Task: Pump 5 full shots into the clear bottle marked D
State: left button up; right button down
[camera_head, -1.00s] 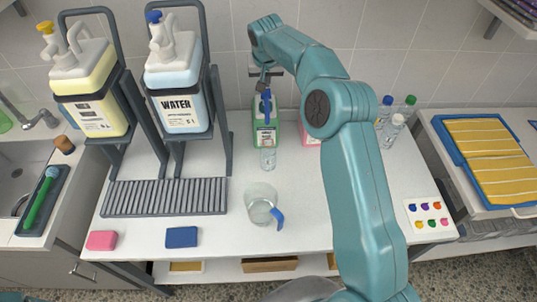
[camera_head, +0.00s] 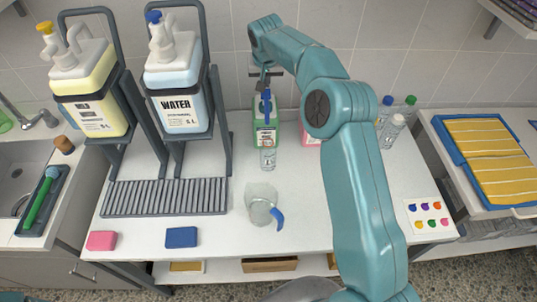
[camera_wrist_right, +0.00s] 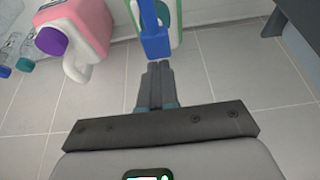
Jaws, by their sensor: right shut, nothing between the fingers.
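A small clear bottle (camera_head: 268,158) stands upright on the white counter; its marking is too small to read. Right behind it stands a green-and-white container (camera_head: 259,133) with a blue pump (camera_head: 267,101) on top. My right gripper (camera_head: 265,86) is at the top of this pump, partly hidden by its own wrist. In the right wrist view, its dark fingers (camera_wrist_right: 158,68) are shut and empty, with their tips close to the blue pump (camera_wrist_right: 152,30); I cannot tell if they touch it. My left gripper is not in view.
A clear jug with a blue handle (camera_head: 262,207) stands in front of the bottle. A pink container (camera_wrist_right: 75,28) is beside the green one. Racked yellow (camera_head: 90,85) and WATER (camera_head: 178,85) containers stand left. Several capped bottles (camera_head: 392,128) stand right.

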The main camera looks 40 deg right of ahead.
aim_at(266, 92)
jog(key=shift+f, duration=0.15)
jog(key=shift+f+b, duration=1.8)
jog(key=shift+f, duration=0.5)
jog(key=shift+r, duration=0.1)
jog(key=shift+r+p, duration=2.15)
jog(key=shift+r, duration=0.15)
jog(key=shift+f, duration=0.15)
